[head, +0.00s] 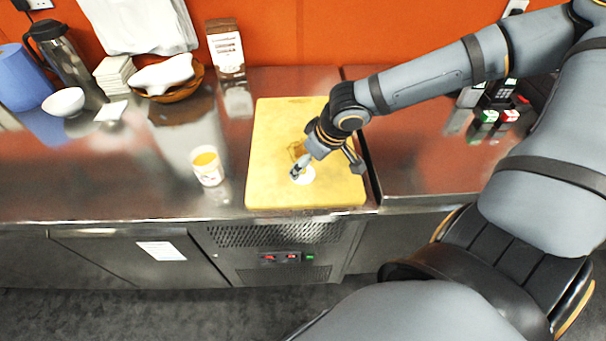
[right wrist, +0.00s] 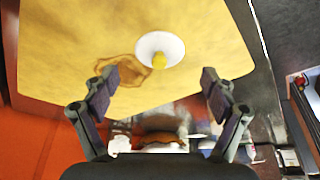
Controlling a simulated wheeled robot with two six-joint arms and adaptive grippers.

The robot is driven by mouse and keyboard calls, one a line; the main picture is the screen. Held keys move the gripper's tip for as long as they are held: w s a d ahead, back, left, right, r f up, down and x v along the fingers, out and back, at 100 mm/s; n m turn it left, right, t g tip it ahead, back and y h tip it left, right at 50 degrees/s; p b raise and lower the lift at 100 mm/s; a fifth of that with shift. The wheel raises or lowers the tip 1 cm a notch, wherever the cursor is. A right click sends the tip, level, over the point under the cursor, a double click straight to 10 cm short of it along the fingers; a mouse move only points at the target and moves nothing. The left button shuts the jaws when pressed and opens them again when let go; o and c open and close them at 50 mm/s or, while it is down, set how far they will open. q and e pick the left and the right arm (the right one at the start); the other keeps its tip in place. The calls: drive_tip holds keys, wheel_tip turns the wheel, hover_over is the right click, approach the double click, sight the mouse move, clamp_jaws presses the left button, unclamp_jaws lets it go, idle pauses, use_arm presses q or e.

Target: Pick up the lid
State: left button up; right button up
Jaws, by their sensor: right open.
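The lid is a small white disc with a yellow knob. It lies on the yellow cutting board (head: 275,187) in the head view, where the lid (head: 306,177) is partly hidden behind a finger of my right gripper (head: 327,168). In the right wrist view the whole lid (right wrist: 173,43) shows on the board, knob facing the camera, just beyond the fingertips and roughly midway between them. My right gripper (right wrist: 158,84) is open and empty above the board. My left gripper is in neither view.
A white tub (head: 208,172) with yellow contents stands left of the board. Farther back are a brown-and-white carton (head: 226,50), a wooden bowl (head: 187,87) with a white cloth, a white bowl (head: 64,102) and a flask. Steel counter between tub and board is clear.

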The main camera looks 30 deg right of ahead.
sight(305, 175)
drive_tip(key=b+x, duration=0.1)
drive_tip(key=x, duration=0.2)
drive_tip(key=shift+w+f, duration=0.2)
drive_tip(key=shift+f, duration=0.15)
drive_tip(key=shift+c, duration=0.4)
drive_tip(key=shift+s, duration=0.15)
drive_tip(key=c, duration=1.7)
